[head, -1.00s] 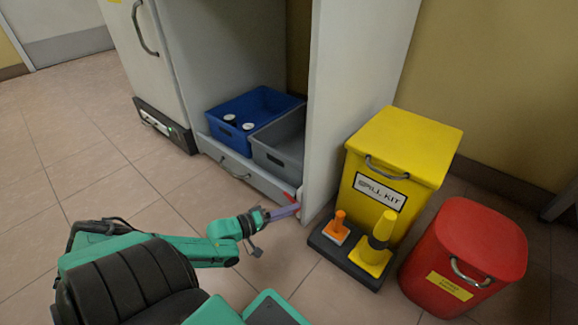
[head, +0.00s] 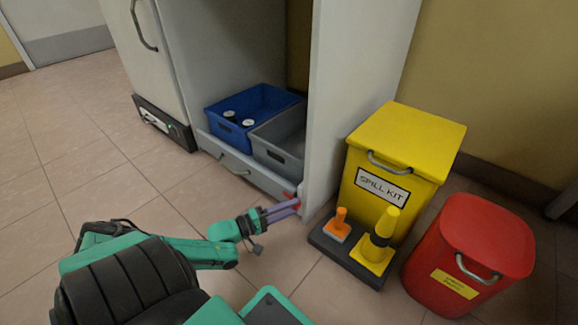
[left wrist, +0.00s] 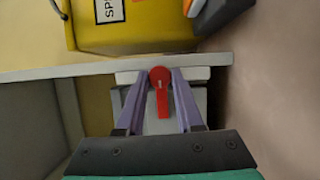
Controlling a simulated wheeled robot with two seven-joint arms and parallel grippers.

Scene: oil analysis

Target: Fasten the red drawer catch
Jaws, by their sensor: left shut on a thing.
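The red drawer catch (head: 289,196) sits at the right end of the grey drawer front (head: 262,178), low beside the cabinet's upright panel. In the left wrist view the catch (left wrist: 160,82) has a round head with a white mark, and its lever points down the picture. My left gripper (head: 292,207) has reached the catch, and its two purple fingers stand on either side of it. In the left wrist view the left gripper (left wrist: 160,76) is shut on the catch. My right gripper is not in view.
The drawer holds a blue bin (head: 262,101) with round-topped items and a grey bin (head: 267,153). Right of the panel stand a yellow spill kit box (head: 400,145), cones on a dark base (head: 343,255) and a red bin (head: 480,240). The floor to the left is clear.

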